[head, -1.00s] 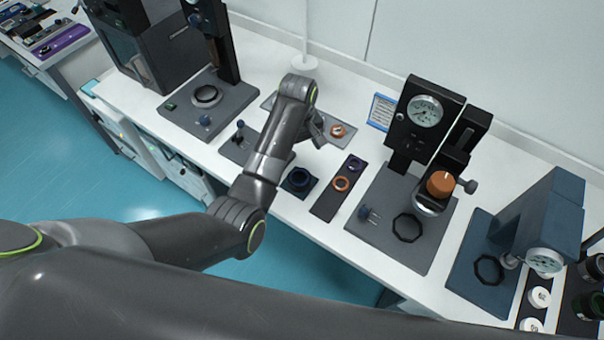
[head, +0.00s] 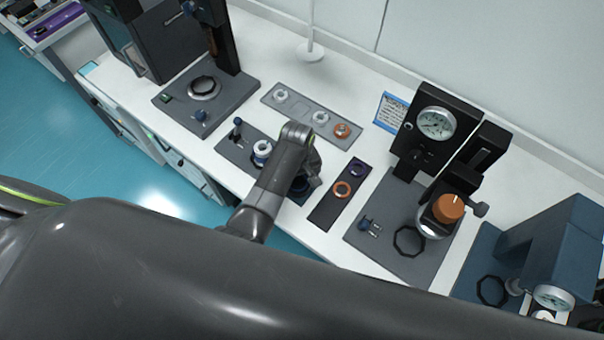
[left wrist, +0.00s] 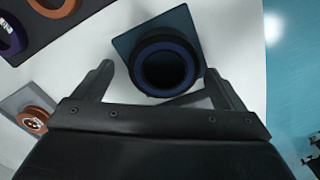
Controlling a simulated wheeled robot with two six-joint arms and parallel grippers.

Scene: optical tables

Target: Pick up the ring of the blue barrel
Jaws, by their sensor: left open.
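A dark round ring with a blue inner band (left wrist: 166,62) lies on a small dark teal square pad (left wrist: 125,45) in the left wrist view. In the head view the ring (head: 299,187) is mostly hidden by my left gripper (head: 312,178). My left gripper, also in the left wrist view (left wrist: 158,72), is open and empty. Its two fingers are on either side of the ring's near part, with the ring apparently beyond the tips. I cannot tell the height gap. My right gripper is not in view.
A black strip (head: 325,212) with a purple ring (head: 358,169) and an orange ring (head: 342,190) lies just right. A grey plate (head: 232,148) with a blue-and-white piece (head: 262,149) is left. A grey tray (head: 300,108) lies behind. A gauge press (head: 437,122) stands right.

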